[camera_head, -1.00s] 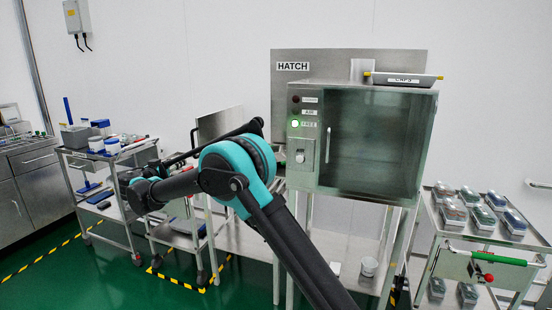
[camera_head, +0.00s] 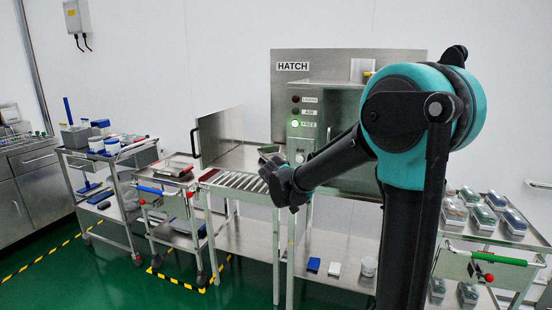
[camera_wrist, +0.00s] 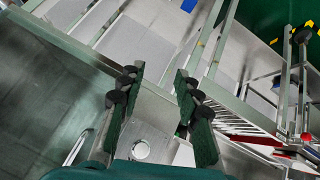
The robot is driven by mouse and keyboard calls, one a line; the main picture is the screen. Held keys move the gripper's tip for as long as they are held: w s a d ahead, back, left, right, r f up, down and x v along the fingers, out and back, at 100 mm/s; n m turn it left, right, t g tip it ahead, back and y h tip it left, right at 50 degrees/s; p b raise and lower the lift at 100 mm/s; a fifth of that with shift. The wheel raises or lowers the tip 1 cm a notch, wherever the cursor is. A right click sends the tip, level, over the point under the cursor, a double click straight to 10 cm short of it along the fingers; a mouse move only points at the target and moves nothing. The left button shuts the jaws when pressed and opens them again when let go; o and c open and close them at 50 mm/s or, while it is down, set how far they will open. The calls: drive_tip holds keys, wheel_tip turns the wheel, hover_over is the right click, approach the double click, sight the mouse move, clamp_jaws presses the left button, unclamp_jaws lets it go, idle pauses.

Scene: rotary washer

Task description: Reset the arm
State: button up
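My arm (camera_head: 405,120) is teal and black and bent, with its elbow high on the right in the head view. Its forearm reaches down and left in front of the steel hatch cabinet (camera_head: 345,97). My gripper (camera_wrist: 158,82) shows in the wrist view with its two dark green fingers apart and nothing between them. In the head view the gripper end is small and partly hidden behind my wrist. The cabinet's front is largely covered by my arm; its green light (camera_head: 295,124) is lit.
A roller conveyor (camera_head: 236,181) leads left from the hatch. A cart with a blue handle (camera_head: 158,191) stands at its left end. A cart with boxes and a green handle (camera_head: 497,258) stands at the right, partly behind my arm. Green floor (camera_head: 120,282) is open at the front left.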

drive_tip(key=s+d+f+g+y, duration=0.1)
drive_tip(key=s+d+f, duration=0.2)
drive_tip(key=s, duration=0.6)
drive_tip(key=s+d+f+g+y, duration=0.1)
drive_tip(key=s+d+f, duration=0.3)
drive_tip(key=s, duration=0.6)
drive_tip(key=s+d+f+n+g+y, duration=0.1)
drive_tip(key=s+d+f+y, duration=0.1)
drive_tip(key=s+f, duration=0.4)
drive_tip(key=s+d, duration=0.1)
drive_tip(key=s, duration=0.2)
drive_tip(key=shift+s+d+y, duration=0.25)
drive_tip(key=shift+s+y, duration=0.05)
drive_tip(key=shift+s, duration=0.05)
